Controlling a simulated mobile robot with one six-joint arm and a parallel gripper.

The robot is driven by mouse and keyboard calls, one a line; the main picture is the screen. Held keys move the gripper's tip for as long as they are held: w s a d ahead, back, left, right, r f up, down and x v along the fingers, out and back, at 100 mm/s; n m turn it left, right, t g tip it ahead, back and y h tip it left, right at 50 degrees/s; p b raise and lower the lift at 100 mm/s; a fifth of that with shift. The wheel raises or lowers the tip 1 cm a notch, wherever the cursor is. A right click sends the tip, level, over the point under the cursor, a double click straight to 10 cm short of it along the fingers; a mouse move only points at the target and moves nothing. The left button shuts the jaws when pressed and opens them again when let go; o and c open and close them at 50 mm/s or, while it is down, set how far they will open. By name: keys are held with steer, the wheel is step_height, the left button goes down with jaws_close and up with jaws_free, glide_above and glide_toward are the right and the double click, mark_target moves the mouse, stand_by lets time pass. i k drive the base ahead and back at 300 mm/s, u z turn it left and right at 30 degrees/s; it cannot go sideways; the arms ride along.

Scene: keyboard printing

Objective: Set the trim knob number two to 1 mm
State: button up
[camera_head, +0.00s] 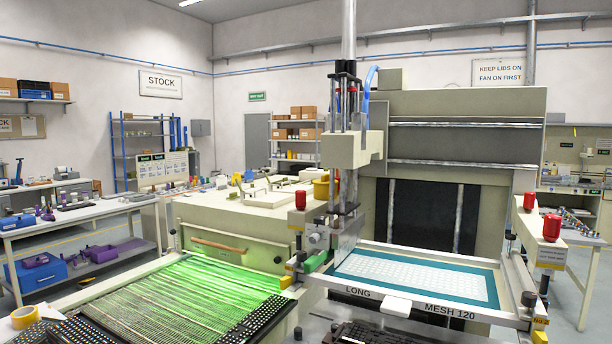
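The screen printer carries a teal-framed mesh screen (345,266) marked LONG and MESH 120. I cannot tell which knob is trim knob number two, and no millimetre scale is readable. My gripper is not in view.
The print head (350,150) stands on rods above the screen's left side. A green-lit rack (180,305) and dark key panels fill the lower left. A workbench (70,212) stands far left, another table (575,236) at right. Floor shows at far right.

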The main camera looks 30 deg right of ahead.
mark_target(552, 224)
steer(key=z, duration=1.65)
steer(key=i, duration=0.15)
steer(key=u, duration=0.25)
